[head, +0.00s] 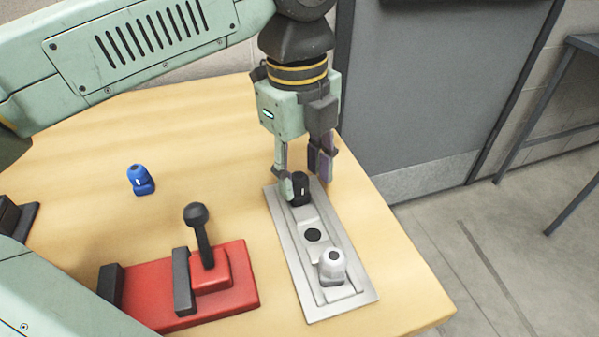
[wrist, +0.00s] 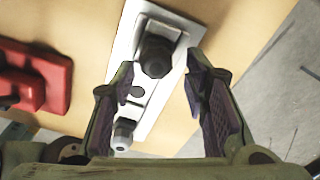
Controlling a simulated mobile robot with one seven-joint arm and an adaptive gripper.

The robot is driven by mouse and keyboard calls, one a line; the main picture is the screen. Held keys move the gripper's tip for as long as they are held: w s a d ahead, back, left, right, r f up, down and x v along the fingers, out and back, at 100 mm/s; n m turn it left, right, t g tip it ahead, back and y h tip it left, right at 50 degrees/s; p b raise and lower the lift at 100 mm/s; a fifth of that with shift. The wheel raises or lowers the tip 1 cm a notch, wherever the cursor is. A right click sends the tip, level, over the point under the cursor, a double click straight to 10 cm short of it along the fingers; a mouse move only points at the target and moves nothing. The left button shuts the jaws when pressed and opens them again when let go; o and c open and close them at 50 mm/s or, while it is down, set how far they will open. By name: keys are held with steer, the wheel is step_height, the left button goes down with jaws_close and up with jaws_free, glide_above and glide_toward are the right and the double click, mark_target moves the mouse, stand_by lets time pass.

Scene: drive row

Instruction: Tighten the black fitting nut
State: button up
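The black fitting nut (head: 301,192) stands at the far end of a grey metal plate (head: 284,238) on the wooden table. My gripper (head: 303,176) is open above the plate, pointing down, with one finger on each side of the nut in the head view. In the wrist view, the black nut (wrist: 155,56) shows at the gap between the fingertips of my gripper (wrist: 160,64), and clear space shows beside it. I cannot tell whether a finger touches it. The nut's lower part is partly hidden.
A white fitting (head: 332,263) stands at the plate's near end, with a dark round hole (head: 313,235) between it and the nut. A red base (head: 232,288) with a black lever (head: 203,235) is to the left. A blue fitting (head: 140,180) stands farther left on the table (head: 80,140).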

steer(key=shift+a+r+n+y, duration=0.1)
steer(key=shift+a+n+y, duration=0.2)
steer(key=shift+a, duration=0.3)
steer(key=c, duration=0.7)
steer(key=shift+o, duration=0.3)
steer(key=m+p, duration=0.1)
steer(key=m, duration=0.4)
steer(key=shift+w+a, duration=0.1)
steer(key=m, duration=0.5)
steer(key=shift+w+m, duration=0.1)
steer(key=shift+m, duration=0.2)
steer(key=m, duration=0.8)
steer(key=shift+f+m, duration=0.2)
steer(key=shift+m, duration=0.2)
steer(key=o, duration=0.4)
steer(key=shift+m, duration=0.9)
steer(key=shift+c, duration=0.2)
steer(key=o, duration=1.3)
steer(key=shift+r, duration=0.1)
